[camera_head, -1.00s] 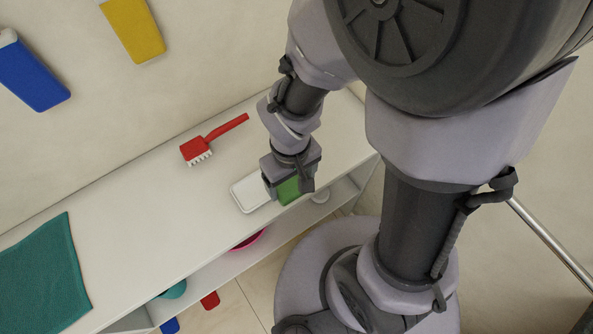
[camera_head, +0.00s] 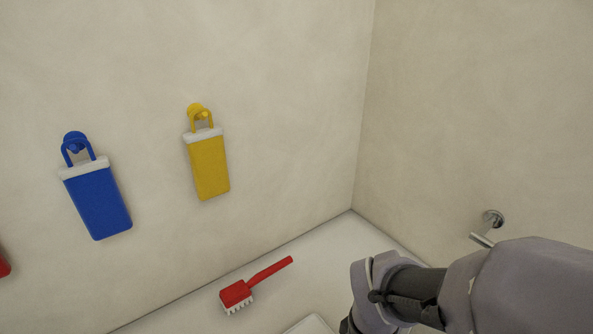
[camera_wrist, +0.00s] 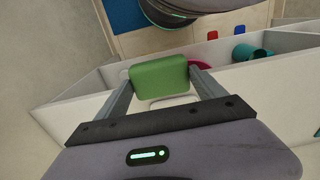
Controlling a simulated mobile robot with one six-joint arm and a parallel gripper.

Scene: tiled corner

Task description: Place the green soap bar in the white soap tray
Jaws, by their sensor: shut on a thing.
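The green soap bar (camera_wrist: 159,77) is between the two fingers of my gripper (camera_wrist: 160,84) in the wrist view. My gripper is shut on it. The white soap tray (camera_head: 310,325) shows only as a corner at the bottom edge of the head view, and a pale rim (camera_wrist: 168,101) that looks like it shows just behind the bar in the wrist view. My arm is at the lower right of the head view, with the fingers and the bar out of that frame. I cannot tell whether the bar touches the tray.
A red brush (camera_head: 240,294) lies on the white shelf (camera_head: 335,255) left of my arm. A blue bottle (camera_head: 97,203) and a yellow bottle (camera_head: 208,167) hang on the wall. A teal cup (camera_wrist: 243,53) is below in the wrist view.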

